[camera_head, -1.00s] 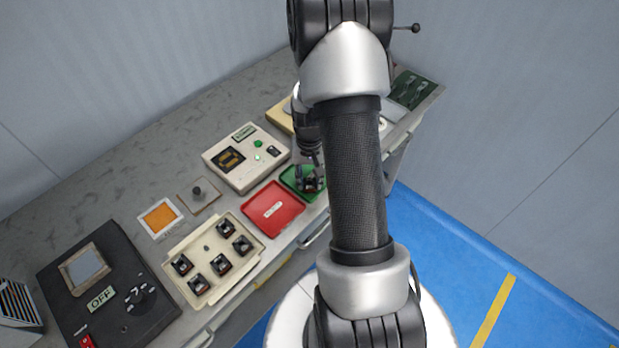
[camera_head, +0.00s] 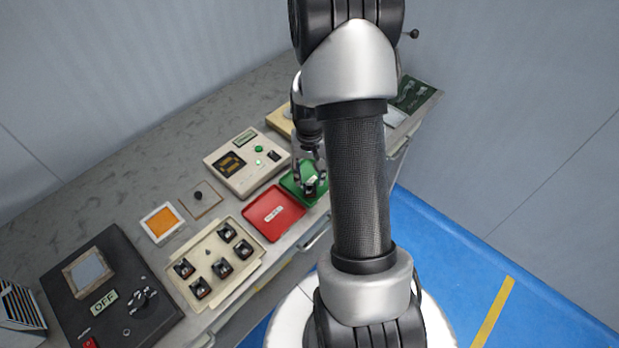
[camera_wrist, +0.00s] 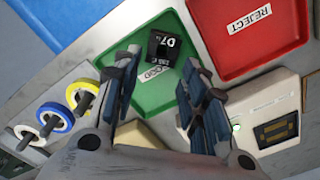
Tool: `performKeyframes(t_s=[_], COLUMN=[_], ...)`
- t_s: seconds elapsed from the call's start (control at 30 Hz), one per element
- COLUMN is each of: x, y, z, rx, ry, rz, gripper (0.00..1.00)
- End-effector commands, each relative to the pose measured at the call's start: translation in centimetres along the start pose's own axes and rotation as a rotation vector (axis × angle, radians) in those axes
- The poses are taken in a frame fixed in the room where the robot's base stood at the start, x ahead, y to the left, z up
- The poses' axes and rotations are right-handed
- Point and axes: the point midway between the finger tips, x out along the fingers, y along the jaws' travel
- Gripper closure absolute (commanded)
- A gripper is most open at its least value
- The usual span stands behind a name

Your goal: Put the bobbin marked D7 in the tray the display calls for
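The bobbin marked D7 (camera_wrist: 163,48), small and black with white lettering, rests in the green tray (camera_wrist: 142,106), whose label is partly hidden but ends in "OOD". My gripper (camera_wrist: 162,57) is open, its fingers on either side of the bobbin and apart from it. In the head view my gripper (camera_head: 311,182) is over the green tray (camera_head: 292,187). The red tray (camera_head: 273,213) beside it is empty; its label reads REJECT in the wrist view (camera_wrist: 279,35). The beige tester (camera_head: 245,162) has a dark display (camera_head: 231,162) with amber marks I cannot read.
A cream rack (camera_head: 244,275) holds several black bobbins at the front. A black winder box (camera_head: 110,292) marked OFF is at the left. Coloured spools (camera_wrist: 82,95) stand on a holder near the green tray.

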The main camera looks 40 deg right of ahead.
Motion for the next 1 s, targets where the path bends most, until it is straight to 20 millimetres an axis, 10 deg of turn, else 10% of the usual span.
performKeyframes(t_s=[0.6,1.0], x=[-10.9,-25.7], y=[-1.8,-9.0], z=[1.0,14.4], rx=[-0.052,-0.415], ry=[0.034,0.239], rz=[-0.005,-0.063], gripper=[0.6,0.6])
